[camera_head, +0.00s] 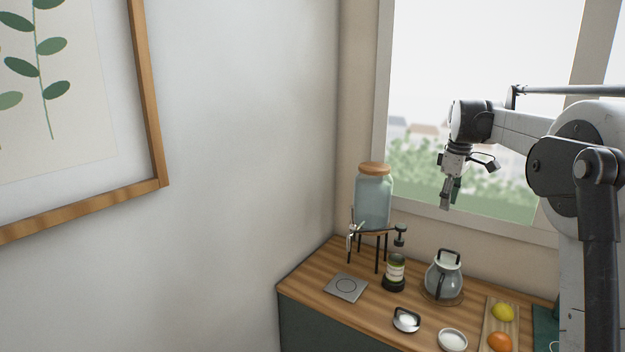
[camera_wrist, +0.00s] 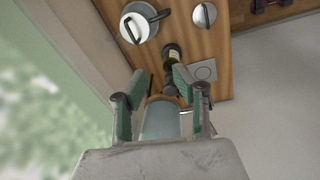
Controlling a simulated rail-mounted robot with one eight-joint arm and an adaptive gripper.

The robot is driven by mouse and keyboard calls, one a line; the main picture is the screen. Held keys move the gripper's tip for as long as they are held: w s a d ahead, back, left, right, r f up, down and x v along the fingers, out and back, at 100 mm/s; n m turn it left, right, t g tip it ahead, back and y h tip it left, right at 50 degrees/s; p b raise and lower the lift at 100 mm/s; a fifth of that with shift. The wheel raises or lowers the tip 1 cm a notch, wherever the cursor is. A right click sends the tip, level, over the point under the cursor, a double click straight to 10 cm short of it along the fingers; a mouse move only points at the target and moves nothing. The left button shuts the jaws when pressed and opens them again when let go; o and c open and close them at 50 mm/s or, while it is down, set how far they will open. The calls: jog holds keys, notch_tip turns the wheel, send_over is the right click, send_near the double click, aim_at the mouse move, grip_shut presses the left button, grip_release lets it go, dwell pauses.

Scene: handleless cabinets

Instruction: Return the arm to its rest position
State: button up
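My arm (camera_head: 520,135) reaches in from the right in the head view, with its forearm raised in front of the window. My gripper (camera_head: 449,202) hangs from its end, pointing down, above the counter. It is right of the glass jar with a wooden lid (camera_head: 374,200) and apart from it. In the wrist view my gripper (camera_wrist: 159,82) has its two fingers spread apart, with nothing held between them. The jar (camera_wrist: 160,120) shows beyond the gap, partly hidden by the gripper's body.
The window (camera_head: 440,75) is behind. Space around the raised gripper is clear.

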jog(key=s+a+r+m+t, duration=0.1)
jog(key=s+a+r+m, duration=0.1)
jog(key=s+a, duration=0.65)
jog(key=s+a+r+m+t, duration=0.2)
jog(key=s+a, duration=0.1)
jog(key=s, duration=1)
jog(key=s+a+f+m+t, duration=0.1)
jog(key=s+a+f, duration=0.1)
jog(key=s+f, duration=0.2)
jog(key=s+a+f+m+t, duration=0.1)
jog(key=s+f, duration=0.3)
jog(key=s, duration=0.6)
jog(key=s+a+f+m, duration=0.2)
jog(key=s+a+f, duration=0.1)
jog(key=s, duration=0.4)
jog(key=shift+s+a+f+m+t, duration=0.2)
jog(key=shift+f+m+t, duration=0.2)
jog(key=shift+f, duration=0.05)
